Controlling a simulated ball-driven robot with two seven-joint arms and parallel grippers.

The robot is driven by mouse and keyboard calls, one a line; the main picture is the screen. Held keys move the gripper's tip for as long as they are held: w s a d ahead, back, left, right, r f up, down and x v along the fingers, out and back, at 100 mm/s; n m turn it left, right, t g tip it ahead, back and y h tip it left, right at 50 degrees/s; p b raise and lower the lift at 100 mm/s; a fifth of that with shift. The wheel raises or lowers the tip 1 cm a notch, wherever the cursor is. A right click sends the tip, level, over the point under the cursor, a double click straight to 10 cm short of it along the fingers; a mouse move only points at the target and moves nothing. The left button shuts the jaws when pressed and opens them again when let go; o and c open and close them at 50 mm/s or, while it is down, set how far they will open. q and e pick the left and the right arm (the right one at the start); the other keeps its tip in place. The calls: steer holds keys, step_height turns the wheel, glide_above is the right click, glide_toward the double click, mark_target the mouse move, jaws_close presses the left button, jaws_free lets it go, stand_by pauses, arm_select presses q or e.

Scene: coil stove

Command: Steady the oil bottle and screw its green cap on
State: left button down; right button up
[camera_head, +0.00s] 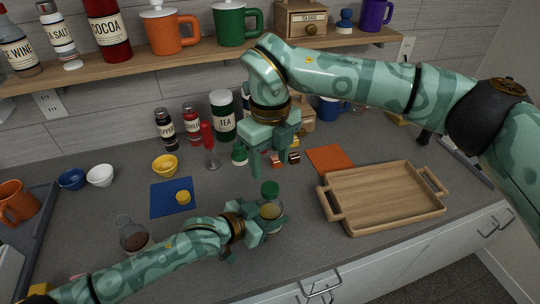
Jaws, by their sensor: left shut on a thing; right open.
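The oil bottle (271,211) stands on the grey counter near the middle front, with yellowish contents. My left gripper (268,224) is shut around its body from the left. The green cap (270,188) sits at the top of the bottle; I cannot tell how far it is screwed down. My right gripper (268,167) is open and empty, with its fingers pointing down above and slightly behind the cap, apart from it.
A wooden tray (386,226) lies to the right, and an orange mat (330,159) behind it. A blue mat (161,207) with a yellow lid lies left. A glass jar (131,233) stands by my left arm.

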mark_target(270, 187)
step_height(270, 187, down, 8)
steer(key=shift+r, duration=0.2)
stand_by(0.3)
steer(key=c, duration=1)
steer(key=o, duration=1.1)
steer(key=shift+o, duration=0.2)
steer(key=shift+r, duration=0.15)
step_height(270, 187, up, 12)
